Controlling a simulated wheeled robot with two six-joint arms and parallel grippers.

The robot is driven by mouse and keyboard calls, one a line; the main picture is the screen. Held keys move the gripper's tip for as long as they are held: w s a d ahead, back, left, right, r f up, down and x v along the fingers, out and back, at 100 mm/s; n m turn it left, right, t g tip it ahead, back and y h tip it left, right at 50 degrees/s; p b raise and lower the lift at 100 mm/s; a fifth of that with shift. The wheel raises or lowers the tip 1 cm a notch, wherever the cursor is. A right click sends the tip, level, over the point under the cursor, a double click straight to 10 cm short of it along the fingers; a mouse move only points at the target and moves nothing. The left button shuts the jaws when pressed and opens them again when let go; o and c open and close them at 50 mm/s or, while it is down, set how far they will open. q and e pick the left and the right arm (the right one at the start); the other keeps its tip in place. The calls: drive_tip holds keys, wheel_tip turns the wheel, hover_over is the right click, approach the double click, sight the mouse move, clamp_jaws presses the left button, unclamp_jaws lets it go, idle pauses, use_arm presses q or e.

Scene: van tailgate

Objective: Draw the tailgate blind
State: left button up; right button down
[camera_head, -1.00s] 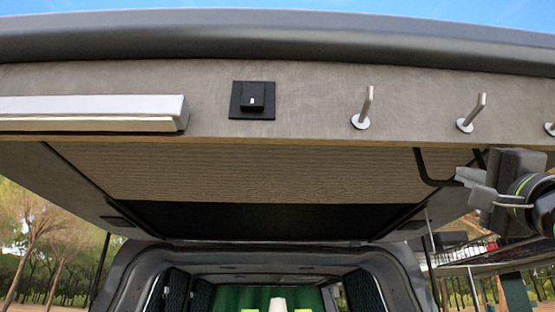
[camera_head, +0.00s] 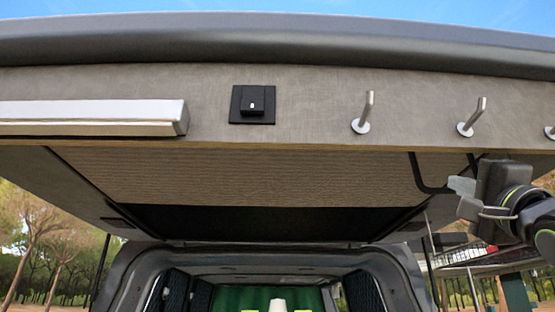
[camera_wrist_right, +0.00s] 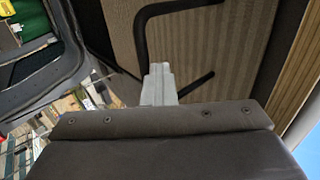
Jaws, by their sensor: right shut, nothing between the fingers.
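The tailgate blind (camera_head: 235,178) is a beige ribbed panel on the underside of the raised tailgate, with a dark strip (camera_head: 260,220) beyond its far edge. A black bent-bar handle (camera_head: 418,175) is at the blind's right side; it also shows in the right wrist view (camera_wrist_right: 141,35). My right gripper (camera_head: 460,192) is shut and empty beside the handle. In the right wrist view its pale fingers (camera_wrist_right: 159,84) overlap the handle's middle and hide part of it; I cannot tell whether they touch. My left gripper is not in view.
The tailgate's edge panel (camera_head: 310,110) carries a silver bar (camera_head: 90,115), a black latch (camera_head: 252,103) and metal hooks (camera_head: 363,112). The van's opening (camera_head: 270,260) lies below. A shelf with goods (camera_head: 480,258) stands at the right, below my right arm.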

drive_tip(key=w+p, duration=0.3)
drive_tip(key=w, duration=0.6)
drive_tip(key=shift+w+a+f, duration=0.25)
drive_tip(key=shift+w+a, duration=0.1)
drive_tip(key=shift+w, duration=0.05)
idle(0.4)
drive_tip(key=w+a+p, duration=0.1)
drive_tip(key=w+p, duration=0.6)
drive_tip(key=w, duration=0.5)
drive_tip(key=shift+f, duration=0.15)
idle(0.6)
idle(0.3)
